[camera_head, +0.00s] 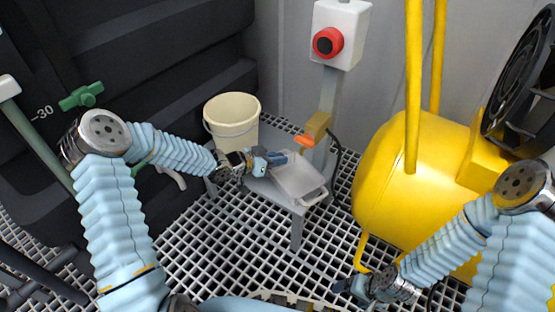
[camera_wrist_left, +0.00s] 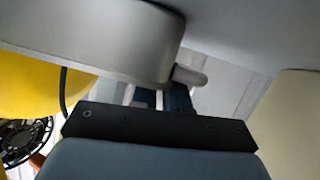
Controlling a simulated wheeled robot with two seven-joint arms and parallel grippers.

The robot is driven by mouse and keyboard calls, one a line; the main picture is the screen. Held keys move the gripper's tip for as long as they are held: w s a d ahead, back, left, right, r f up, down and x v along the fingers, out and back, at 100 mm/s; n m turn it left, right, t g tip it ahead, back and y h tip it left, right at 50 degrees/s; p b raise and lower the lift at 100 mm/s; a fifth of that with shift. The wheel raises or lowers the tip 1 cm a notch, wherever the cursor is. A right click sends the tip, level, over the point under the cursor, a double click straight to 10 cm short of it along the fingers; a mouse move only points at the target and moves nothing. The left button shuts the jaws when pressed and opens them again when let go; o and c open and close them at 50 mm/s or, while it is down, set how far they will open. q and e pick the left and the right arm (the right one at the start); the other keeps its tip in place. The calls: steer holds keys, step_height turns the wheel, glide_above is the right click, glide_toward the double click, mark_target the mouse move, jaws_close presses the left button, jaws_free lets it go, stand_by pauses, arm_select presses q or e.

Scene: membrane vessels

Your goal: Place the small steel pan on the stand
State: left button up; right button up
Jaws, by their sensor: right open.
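The small steel pan (camera_head: 297,178) is a shallow, grey, rectangular dish with a handle at its near right end. It is level over the right part of the low grey stand (camera_head: 262,188); whether it touches the top I cannot tell. My left gripper (camera_head: 270,160) is at the pan's upper left end, its fingers close together at the handle there. In the left wrist view the pan (camera_wrist_left: 90,40) fills the upper left, and its rounded handle end (camera_wrist_left: 189,77) lies across the fingertips. My right gripper (camera_head: 350,290) is open and empty, low over the floor grating.
A cream bucket (camera_head: 232,122) stands at the back left of the stand. A post with a red button (camera_head: 327,42) and an orange-tipped part (camera_head: 305,141) rises behind the pan. A yellow tank (camera_head: 415,170) fills the right. Open grating lies in front of the stand.

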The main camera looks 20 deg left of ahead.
arm_select(q)
steer(key=o, duration=0.3)
steer(key=p+v, duration=0.3)
steer(key=v, duration=0.8)
steer(key=shift+a+r, duration=0.1)
steer(key=shift+r, duration=0.1)
steer(key=shift+s+a, duration=0.25)
steer(key=shift+s, duration=0.05)
